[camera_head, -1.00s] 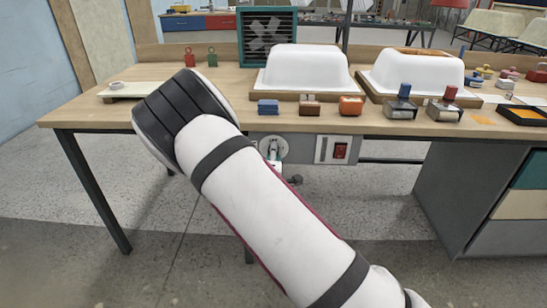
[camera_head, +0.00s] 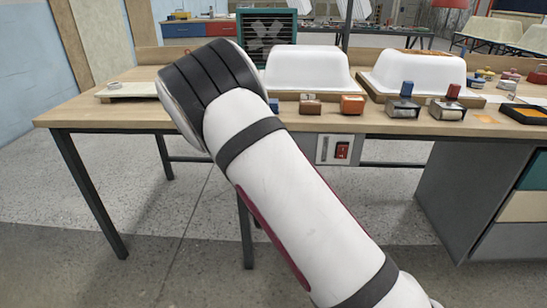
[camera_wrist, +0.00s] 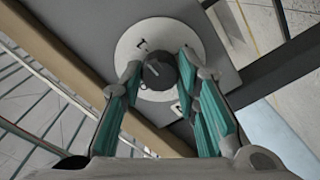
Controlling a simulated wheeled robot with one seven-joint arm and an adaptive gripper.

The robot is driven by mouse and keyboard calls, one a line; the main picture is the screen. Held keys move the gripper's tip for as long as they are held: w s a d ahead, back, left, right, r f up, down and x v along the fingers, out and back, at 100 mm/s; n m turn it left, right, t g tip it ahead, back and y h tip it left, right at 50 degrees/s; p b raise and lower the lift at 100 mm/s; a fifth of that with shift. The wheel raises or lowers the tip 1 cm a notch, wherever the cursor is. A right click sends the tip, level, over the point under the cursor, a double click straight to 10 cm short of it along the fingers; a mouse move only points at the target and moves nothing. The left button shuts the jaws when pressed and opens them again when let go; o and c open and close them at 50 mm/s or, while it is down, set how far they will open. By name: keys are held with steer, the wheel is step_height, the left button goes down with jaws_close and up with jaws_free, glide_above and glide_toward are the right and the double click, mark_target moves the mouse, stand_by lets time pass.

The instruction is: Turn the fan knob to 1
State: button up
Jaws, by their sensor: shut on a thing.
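The dark round fan knob (camera_wrist: 160,72) sits on a white dial plate (camera_wrist: 132,38) on a grey panel in the wrist view. A small dark mark shows on the plate just above the knob; I cannot read which number it is. My gripper (camera_wrist: 158,72) has one teal-padded finger on each side of the knob and is shut on it. In the head view my arm hides the knob, its dial and my gripper. The teal fan (camera_head: 266,24) stands at the back of the workbench, partly behind a white tub shell.
A red switch (camera_head: 342,151) is on the panel under the bench (camera_head: 90,116) edge, right of my arm. White tub shells (camera_head: 308,68) and small coloured blocks (camera_head: 352,104) stand on top. The floor at front left is clear.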

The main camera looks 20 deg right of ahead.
stand_by(0.4)
steer(key=o, duration=1.2)
steer(key=shift+c, duration=0.2)
steer(key=shift+s, duration=0.1)
steer(key=v, duration=1.1)
steer(key=shift+s, duration=0.35)
steer(key=shift+a, duration=0.15)
